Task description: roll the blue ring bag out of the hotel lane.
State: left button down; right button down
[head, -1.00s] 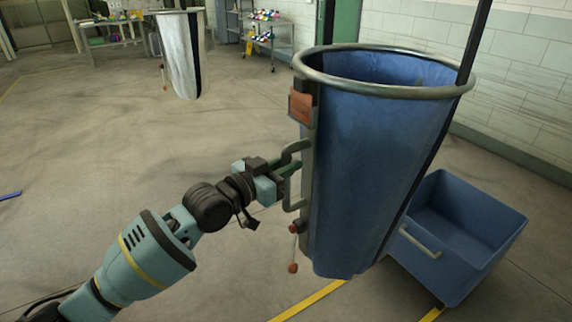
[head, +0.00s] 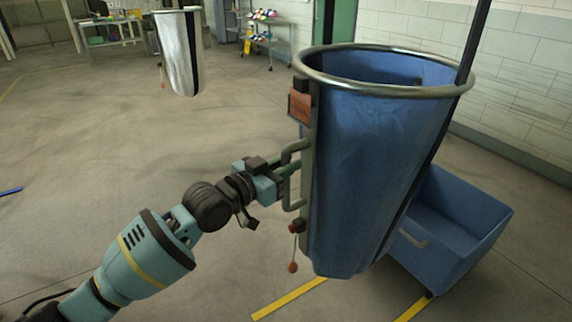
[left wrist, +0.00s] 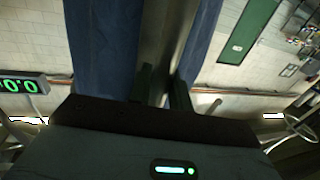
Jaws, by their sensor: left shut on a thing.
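The blue ring bag (head: 365,175) hangs upright from a metal ring at the right of the head view. A grey post on its left side carries an orange-brown tag, a green-grey handle (head: 291,172) and a red knob with a hanging cord. My left gripper (head: 283,178) is shut on this handle, with the arm coming in from the lower left. The left wrist view shows the blue cloth (left wrist: 100,50) on both sides of the post close ahead of the fingers; the grip itself is dark there. My right gripper is not in view.
A blue bin (head: 455,230) stands behind and right of the bag, partly hidden by it. Yellow floor lines (head: 290,299) run below. A white ring bag (head: 180,55) stands farther back. A shelf cart (head: 266,35) is by the wall. The floor at left is mostly clear.

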pick_arm(q)
jog(key=c, duration=1.3)
grip_release()
jog(key=shift+c, duration=0.2)
jog(key=v, duration=0.7)
jog(key=shift+s+a, duration=0.3)
jog(key=shift+s, duration=0.05)
